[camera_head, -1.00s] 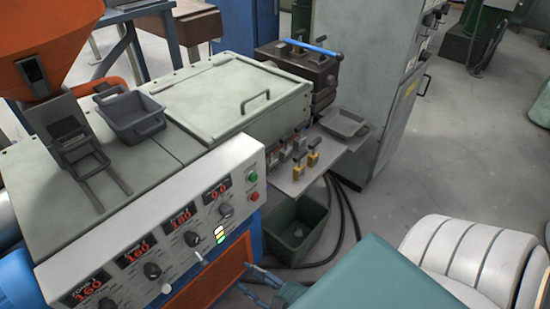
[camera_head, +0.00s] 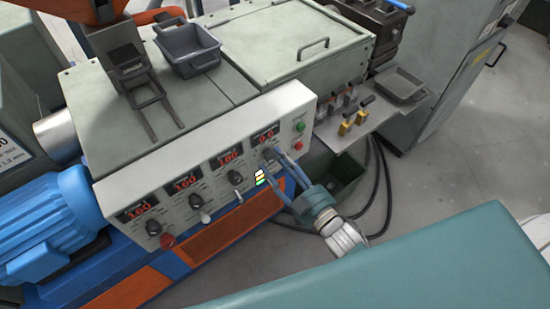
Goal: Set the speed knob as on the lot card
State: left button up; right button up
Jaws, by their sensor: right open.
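The speed knob, the dark knob at the right end of the control panel, (camera_head: 268,153) sits under a red display (camera_head: 265,136) that appears to read 0.0. My right gripper (camera_head: 272,163) is open in front of the panel, its blue fingers pointing at this knob. One fingertip overlaps the knob's right side; I cannot tell whether they touch. The pale control panel (camera_head: 150,190) carries more knobs, such as a dark one (camera_head: 194,195), under other red displays. I cannot make out a lot card. My left gripper is not in view.
Green (camera_head: 300,127) and red (camera_head: 299,144) buttons sit right of the speed knob. A grey bin (camera_head: 188,50) rests on the machine top. A green bin (camera_head: 345,180) and black cables (camera_head: 380,190) are on the floor behind my right arm.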

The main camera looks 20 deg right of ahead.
jog(key=shift+x, duration=0.8)
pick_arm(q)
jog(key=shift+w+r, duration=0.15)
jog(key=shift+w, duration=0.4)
pick_arm(e)
jog(key=c, duration=1.2)
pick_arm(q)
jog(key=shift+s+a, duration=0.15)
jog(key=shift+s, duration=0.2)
pick_arm(e)
jog(key=shift+o, duration=0.2)
